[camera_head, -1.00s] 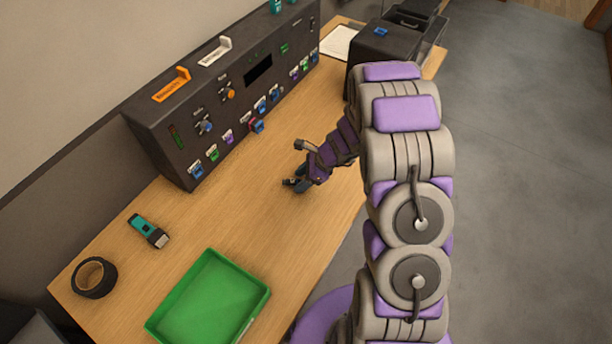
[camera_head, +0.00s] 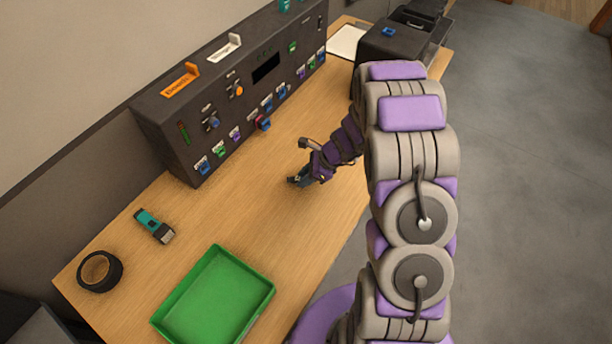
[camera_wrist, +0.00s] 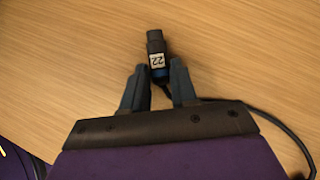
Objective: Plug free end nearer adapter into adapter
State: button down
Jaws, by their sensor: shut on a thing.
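My gripper (camera_head: 297,180) is low over the wooden table, in front of the dark panel. In the wrist view my gripper (camera_wrist: 159,84) is shut on a dark cable plug (camera_wrist: 156,45) with a blue band and a white label reading 22. The plug's tip points away from the jaws. A thin black cable (camera_wrist: 262,112) runs from behind the jaws to the right and out of the frame. In the head view the plug is mostly hidden by the gripper. I cannot make out with certainty which item is the adapter.
The dark fader panel (camera_head: 165,118) stands along the wall, with several coloured connectors on its front. A green tray (camera_head: 213,300), a black tape roll (camera_head: 100,271) and a teal-and-black device (camera_head: 153,226) are on the near left. A black box (camera_head: 388,45) stands at the far end. The table between panel and gripper is clear.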

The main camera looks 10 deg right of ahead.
aim_at(298, 177)
jog(key=shift+d+r+p, duration=0.15)
jog(key=shift+r+p, duration=0.55)
jog(key=shift+r, duration=0.15)
jog(key=shift+d+r+p, duration=0.15)
jog(key=shift+r+p, duration=0.5)
jog(key=shift+r, duration=0.15)
jog(key=shift+r+p, duration=0.5)
jog(key=shift+r, duration=0.15)
jog(key=shift+a+r, duration=0.15)
